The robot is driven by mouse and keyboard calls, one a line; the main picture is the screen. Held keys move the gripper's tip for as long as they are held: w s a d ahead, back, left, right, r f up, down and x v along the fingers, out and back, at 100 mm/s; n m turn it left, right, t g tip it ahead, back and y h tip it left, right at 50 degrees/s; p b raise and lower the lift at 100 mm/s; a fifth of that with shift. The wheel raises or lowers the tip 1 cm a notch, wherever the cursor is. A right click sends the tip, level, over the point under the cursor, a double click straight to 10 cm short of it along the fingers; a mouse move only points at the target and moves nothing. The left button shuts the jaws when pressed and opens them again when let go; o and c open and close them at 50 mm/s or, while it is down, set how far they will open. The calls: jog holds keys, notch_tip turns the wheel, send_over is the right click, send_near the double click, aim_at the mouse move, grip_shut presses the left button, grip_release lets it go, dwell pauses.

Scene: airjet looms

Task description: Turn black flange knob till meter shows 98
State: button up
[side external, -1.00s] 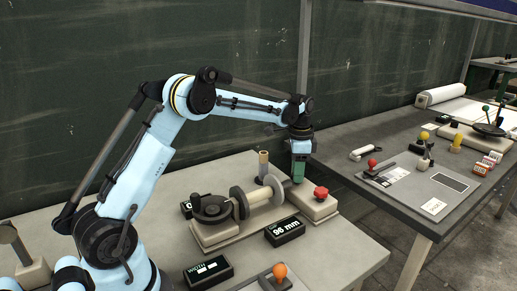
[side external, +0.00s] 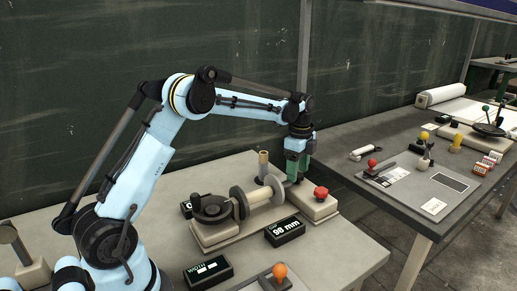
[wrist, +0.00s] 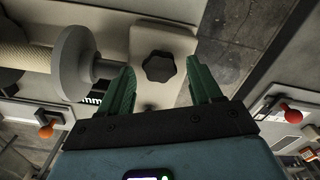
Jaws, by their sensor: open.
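The black flange knob (wrist: 159,66) is a lobed dial on a pale block. In the wrist view it lies between and slightly beyond the green fingertips, with a gap on both sides. My gripper (wrist: 158,78) is open and empty. In the side view my gripper (side external: 296,178) points down at the right end of the spool unit; the knob is mostly hidden there by the fingers. The meter (side external: 285,232) is a black box in front of the spool, and it appears to read 98 mm. A small part of its display shows in the wrist view (wrist: 92,98).
A flanged spool (side external: 262,196) and a black handwheel (side external: 211,207) stand left of my gripper. A WIDTH box (side external: 208,270) and an orange-ball lever (side external: 280,271) are in front. A second table stands right.

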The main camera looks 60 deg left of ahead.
jog(key=shift+r, duration=2.8)
notch_tip(320, 180, up, 12)
jog(key=s+d+r+n+t, duration=0.2)
jog(key=s+d+n, duration=0.2)
jog(key=d, duration=0.1)
jog(key=s+d+f+n+t, duration=0.2)
jog(key=s+d+f+n, duration=0.2)
jog(key=s+f, duration=0.2)
jog(key=s+d+f+n+t, duration=0.3)
jog(key=s+f, duration=0.4)
jog(key=s, duration=0.3)
jog(key=d+n, duration=0.1)
jog(key=n, duration=0.1)
jog(key=shift+s+d+n, duration=0.25)
jog(key=shift+s+n, duration=0.05)
jog(key=shift+s, duration=0.1)
jog(key=shift+r, duration=0.1)
jog(key=shift+c, duration=0.4)
